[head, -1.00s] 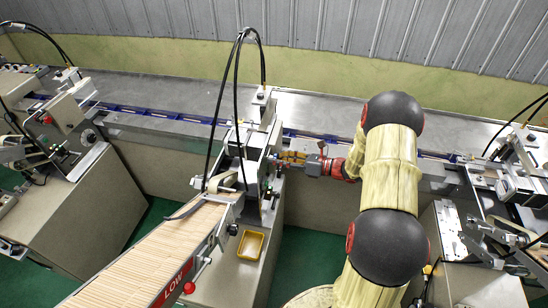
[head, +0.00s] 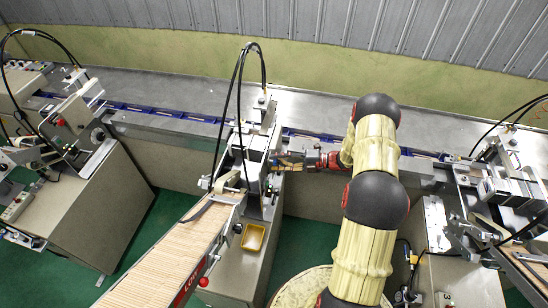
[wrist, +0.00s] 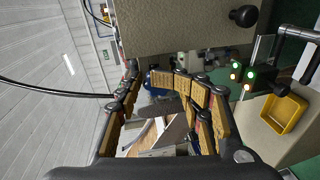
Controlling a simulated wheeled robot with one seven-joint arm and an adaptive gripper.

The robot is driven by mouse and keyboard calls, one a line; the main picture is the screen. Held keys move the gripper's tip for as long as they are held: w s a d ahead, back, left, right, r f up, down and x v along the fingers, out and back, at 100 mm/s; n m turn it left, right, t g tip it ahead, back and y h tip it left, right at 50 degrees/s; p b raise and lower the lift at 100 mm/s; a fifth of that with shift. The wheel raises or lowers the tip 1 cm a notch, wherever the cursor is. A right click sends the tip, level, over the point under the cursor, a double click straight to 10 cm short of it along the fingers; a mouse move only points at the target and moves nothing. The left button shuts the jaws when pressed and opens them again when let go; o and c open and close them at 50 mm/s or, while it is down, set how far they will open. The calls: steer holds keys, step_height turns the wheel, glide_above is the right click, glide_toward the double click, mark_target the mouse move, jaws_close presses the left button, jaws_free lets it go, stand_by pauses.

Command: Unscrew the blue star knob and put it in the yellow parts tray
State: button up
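My gripper (wrist: 142,76) shows in the wrist view with two jointed fingers bent inward. Their tips are apart, with a gap between them. A patch of blue (wrist: 154,95) shows beyond and between the fingers; I cannot tell whether it is the star knob or another blue part. The yellow parts tray (head: 253,238) sits low on that machine's base. It also shows at the right of the wrist view (wrist: 283,113) and looks empty.
A feed chute of sticks (head: 160,252) slopes to the front left, with a red ball-ended lever (head: 203,282) beside it. Black hoses (head: 240,95) arch over the machine. Lit buttons (wrist: 246,75) are close to the right finger. Green floor is open at left.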

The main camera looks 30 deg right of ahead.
steer(key=m+y, duration=0.1)
steer(key=m, duration=0.2)
steer(key=m+p, duration=0.1)
steer(key=m, duration=0.3)
steer(key=shift+g+y, duration=0.4)
steer(key=shift+c, duration=1.4)
steer(key=shift+s+f, duration=0.1)
steer(key=c, duration=0.7)
steer(key=n+t+h+b, duration=0.1)
steer(key=n+b, duration=0.3)
steer(key=n, duration=0.2)
steer(key=n+t+h+b, duration=0.1)
steer(key=n+b, duration=0.4)
steer(key=n, duration=0.1)
steer(key=n+t+h+b, duration=0.1)
steer(key=n+h+b, duration=0.1)
steer(key=n+b, duration=0.3)
steer(key=shift+n+t, duration=0.3)
steer(key=shift+n, duration=0.6)
